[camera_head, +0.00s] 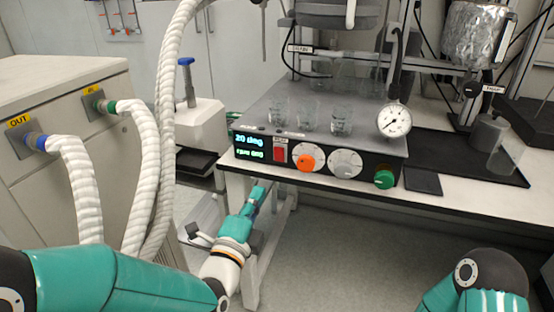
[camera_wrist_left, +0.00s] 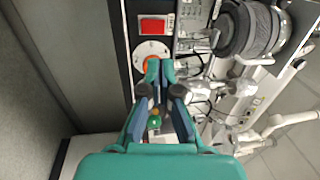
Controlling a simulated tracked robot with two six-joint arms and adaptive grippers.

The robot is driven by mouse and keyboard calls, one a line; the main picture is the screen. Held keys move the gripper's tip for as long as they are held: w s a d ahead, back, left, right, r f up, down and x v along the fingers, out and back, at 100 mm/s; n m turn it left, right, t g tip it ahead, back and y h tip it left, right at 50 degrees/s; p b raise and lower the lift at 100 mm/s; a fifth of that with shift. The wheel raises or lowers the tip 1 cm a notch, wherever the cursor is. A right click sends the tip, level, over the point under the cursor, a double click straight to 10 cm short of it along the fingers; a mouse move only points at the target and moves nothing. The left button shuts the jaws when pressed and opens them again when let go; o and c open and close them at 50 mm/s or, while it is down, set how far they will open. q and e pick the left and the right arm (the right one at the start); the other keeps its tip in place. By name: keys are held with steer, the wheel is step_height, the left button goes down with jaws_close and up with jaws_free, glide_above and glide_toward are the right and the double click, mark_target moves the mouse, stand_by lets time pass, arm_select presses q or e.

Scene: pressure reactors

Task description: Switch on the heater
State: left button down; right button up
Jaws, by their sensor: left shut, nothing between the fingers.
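The heater (camera_head: 330,160) is a dark box with a grey top plate on the table. Its front has a lit display (camera_head: 249,147) reading about 20 deg, a red switch (camera_head: 280,150), an orange knob (camera_head: 306,163), a grey-white knob (camera_head: 345,164) and a green knob (camera_head: 384,179). My left gripper (camera_head: 260,192) is shut and empty, below and in front of the heater's left part. In the left wrist view its fingers (camera_wrist_left: 160,70) partly cover the orange knob (camera_wrist_left: 149,63); the red switch (camera_wrist_left: 152,26) lies clear beyond the fingertips. My right gripper is out of view.
Several glass beakers (camera_head: 308,121) stand on the heater plate, and a round gauge (camera_head: 394,121) hangs before its right end. White wrapped hoses (camera_head: 147,165) run from the cabinet (camera_head: 75,100) at left. Open floor lies below the table.

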mark_target(279, 152)
arm_select(q)
steer(key=p+x, duration=0.1)
steer(key=x, duration=1.1)
steer(key=shift+w, duration=0.15)
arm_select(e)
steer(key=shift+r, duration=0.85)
